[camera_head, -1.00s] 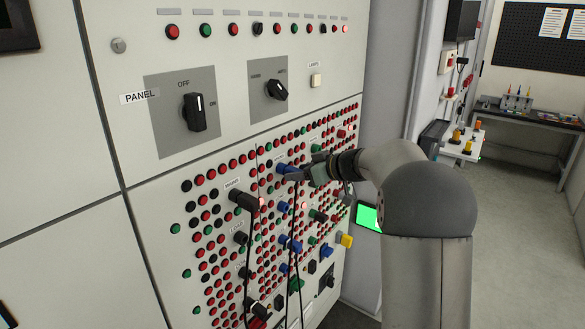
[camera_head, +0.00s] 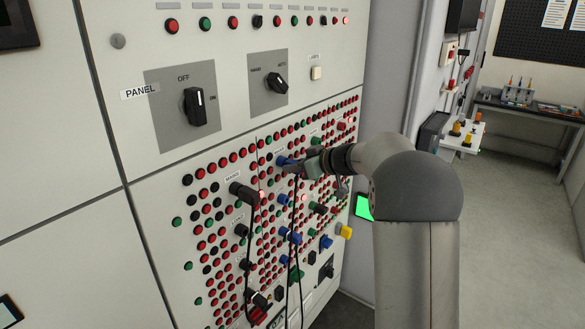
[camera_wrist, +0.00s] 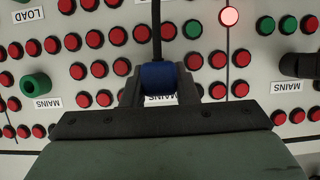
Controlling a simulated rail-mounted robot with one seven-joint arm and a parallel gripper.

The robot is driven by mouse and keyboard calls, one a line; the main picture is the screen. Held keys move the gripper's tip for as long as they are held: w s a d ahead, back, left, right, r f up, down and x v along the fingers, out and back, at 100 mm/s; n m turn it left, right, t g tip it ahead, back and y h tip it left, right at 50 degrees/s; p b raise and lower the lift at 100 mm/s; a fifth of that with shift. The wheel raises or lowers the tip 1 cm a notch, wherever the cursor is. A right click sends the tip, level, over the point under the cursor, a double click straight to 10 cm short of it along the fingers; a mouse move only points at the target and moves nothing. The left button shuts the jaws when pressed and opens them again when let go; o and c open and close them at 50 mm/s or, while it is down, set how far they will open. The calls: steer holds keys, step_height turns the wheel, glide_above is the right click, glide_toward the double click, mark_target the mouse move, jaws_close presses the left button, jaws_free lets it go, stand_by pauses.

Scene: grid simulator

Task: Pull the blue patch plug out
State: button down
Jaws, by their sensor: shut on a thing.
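The blue patch plug (camera_head: 284,160) sits at the upper middle of the jack panel (camera_head: 172,265), with a dark cable hanging from it. My gripper (camera_head: 297,165) reaches it from the right and is shut on it. In the wrist view the blue plug (camera_wrist: 158,74) is between the two fingers of my gripper (camera_wrist: 158,92), and its black cable runs up out of the picture. A MAINS label lies behind the plug, partly covered. The plug's tip and its socket are hidden, so I cannot tell how deep it sits.
Other blue plugs (camera_head: 289,235) and a yellow one (camera_head: 344,231) are lower down. Red and green buttons surround them. Two rotary switches (camera_head: 195,107) are above. The aisle at the right is open.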

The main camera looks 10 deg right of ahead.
steer(key=shift+s+d+b, duration=0.1)
steer(key=shift+d+b, duration=0.05)
steer(key=shift+b, duration=0.2)
steer(key=s+d+b, duration=0.2)
steer(key=b, duration=0.1)
steer(key=shift+s+b, duration=0.15)
steer(key=shift+b, duration=0.15)
steer(key=shift+s+d, duration=0.1)
steer(key=shift+d, duration=0.05)
stand_by(0.5)
steer(key=shift+s+d+r+b, duration=0.9)
steer(key=shift+s+r+b, duration=0.05)
steer(key=shift+r+b, duration=0.15)
